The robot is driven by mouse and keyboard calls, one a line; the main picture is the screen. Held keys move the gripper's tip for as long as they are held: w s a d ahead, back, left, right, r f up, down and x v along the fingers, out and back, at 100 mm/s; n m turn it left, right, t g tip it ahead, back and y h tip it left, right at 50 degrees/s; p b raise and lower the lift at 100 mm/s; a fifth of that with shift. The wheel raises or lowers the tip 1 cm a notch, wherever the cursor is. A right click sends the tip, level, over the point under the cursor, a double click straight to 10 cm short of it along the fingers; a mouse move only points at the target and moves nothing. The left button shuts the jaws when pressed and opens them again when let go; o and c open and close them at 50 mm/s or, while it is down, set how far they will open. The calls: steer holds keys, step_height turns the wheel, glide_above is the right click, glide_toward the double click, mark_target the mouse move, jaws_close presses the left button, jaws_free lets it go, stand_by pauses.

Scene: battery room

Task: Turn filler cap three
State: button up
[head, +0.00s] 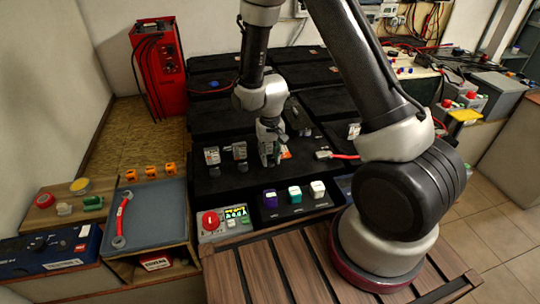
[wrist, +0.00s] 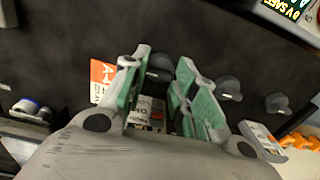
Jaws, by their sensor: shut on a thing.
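My gripper (head: 268,160) is low over the black battery top in the head view. In the wrist view its green-padded fingers (wrist: 160,82) stand either side of a dark grey round filler cap (wrist: 160,66), and it is shut on it. The fingers hide part of this cap. Two more dark grey caps with pale marks stand in a row to its right in the wrist view: a nearer one (wrist: 228,89) and a farther one (wrist: 277,103). The held cap is third counting from that far end. How far it is turned cannot be told.
An orange-and-white label (wrist: 103,76) lies beside the fingers. A red-handled cable clamp (head: 328,155) is right of my gripper. A panel with a red button (head: 211,219) stands in front. A grey tray (head: 150,220) with a red wrench (head: 121,218) is at left.

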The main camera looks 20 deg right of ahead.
stand_by(0.3)
steer(key=o, duration=0.7)
steer(key=shift+o, duration=0.2)
step_height(320, 180, up, 12)
stand_by(0.4)
